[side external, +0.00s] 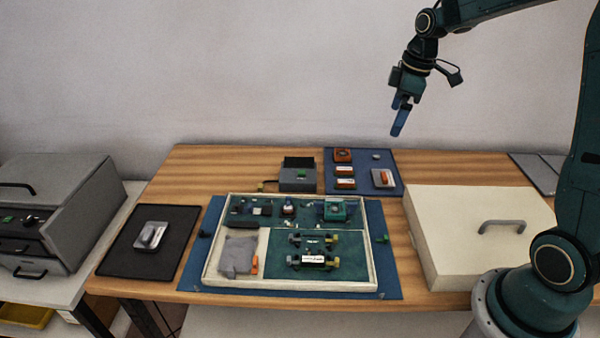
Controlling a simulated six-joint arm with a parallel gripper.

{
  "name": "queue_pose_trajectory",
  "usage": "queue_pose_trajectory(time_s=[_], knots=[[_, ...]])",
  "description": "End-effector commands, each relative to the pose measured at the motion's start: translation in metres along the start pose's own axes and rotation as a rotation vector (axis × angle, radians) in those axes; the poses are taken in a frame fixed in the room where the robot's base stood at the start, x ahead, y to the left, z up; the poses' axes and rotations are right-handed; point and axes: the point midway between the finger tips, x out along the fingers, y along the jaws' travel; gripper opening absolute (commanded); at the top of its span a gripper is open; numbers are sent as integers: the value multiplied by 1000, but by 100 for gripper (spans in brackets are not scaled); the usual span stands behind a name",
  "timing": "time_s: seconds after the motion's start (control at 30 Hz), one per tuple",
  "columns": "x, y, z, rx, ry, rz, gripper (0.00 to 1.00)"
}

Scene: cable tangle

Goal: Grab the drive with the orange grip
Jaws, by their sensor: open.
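My gripper (401,117), with blue fingers, is open and empty. It hangs high above the back right of the table, well apart from everything on it. Several small parts with orange show. A silver block with an orange piece (384,178) lies on the blue mat at the back. Orange parts with white labels (345,170) lie to its left on the same mat. A small upright orange piece (254,264) is beside a grey cloth in the white-rimmed tray. At this size I cannot tell which of these is the drive with the orange grip.
The white-rimmed tray (376,262) holds green boards and small parts. A grey box (298,176) stands behind it. A large cream case with a handle (450,258) stands at the right. A black mat (120,258) with a silver item lies left. Bare wood shows along the back left.

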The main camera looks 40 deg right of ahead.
Motion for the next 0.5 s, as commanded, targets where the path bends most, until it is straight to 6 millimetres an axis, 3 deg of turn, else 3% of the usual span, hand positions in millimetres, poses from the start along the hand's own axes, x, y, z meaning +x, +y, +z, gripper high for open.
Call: queue_pose_trajectory(time_s=[0.3,0.5], knots=[[64,62,22,-121,-19,-71,100],[93,85,36,-179,-16,-101,100]])
